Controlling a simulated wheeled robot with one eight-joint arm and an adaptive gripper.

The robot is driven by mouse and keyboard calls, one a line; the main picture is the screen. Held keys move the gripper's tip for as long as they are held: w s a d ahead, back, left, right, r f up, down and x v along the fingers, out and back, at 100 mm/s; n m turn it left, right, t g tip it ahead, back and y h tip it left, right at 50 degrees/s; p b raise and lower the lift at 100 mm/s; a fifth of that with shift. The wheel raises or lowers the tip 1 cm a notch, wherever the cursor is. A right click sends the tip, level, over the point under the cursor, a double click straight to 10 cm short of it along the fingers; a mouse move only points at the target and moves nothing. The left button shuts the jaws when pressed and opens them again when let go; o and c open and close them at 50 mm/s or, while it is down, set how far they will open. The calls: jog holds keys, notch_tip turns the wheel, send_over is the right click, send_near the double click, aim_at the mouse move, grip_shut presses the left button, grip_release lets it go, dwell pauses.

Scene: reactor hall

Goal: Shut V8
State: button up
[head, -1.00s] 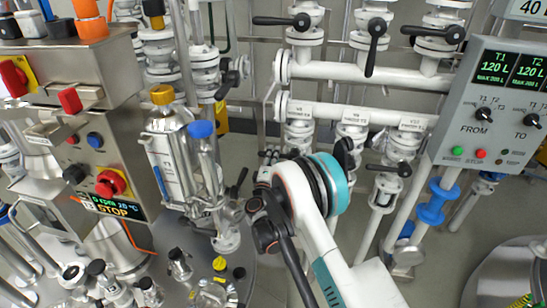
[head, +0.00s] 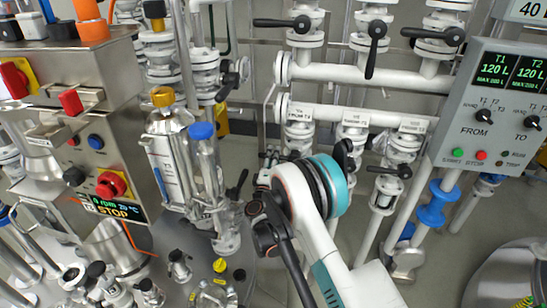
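Three small labels sit on the lower white pipe (head: 345,115), above a row of flanged valves. Their print is too small for me to make out V8 with certainty. The left valve (head: 299,135) is partly behind my arm. The middle valve (head: 352,145) has a black lever beside my arm's round joint. The right valve (head: 404,145) has a black lever (head: 390,171) lying roughly level across its pipe. My white arm with its teal band rises from the bottom middle. I cannot make out my gripper's fingers; the arm covers the area behind it.
An upper row of valves has black levers (head: 375,48). A control box (head: 490,105) with T1 and T2 displays stands right. A steel cabinet (head: 80,110) with red knobs and a steel vessel (head: 165,150) stand left. Grey floor shows at lower right.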

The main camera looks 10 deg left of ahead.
jog(key=s+f, duration=0.1)
jog(key=s, duration=0.6)
jog(key=shift+a+f, duration=0.15)
jog(key=shift+f, duration=0.05)
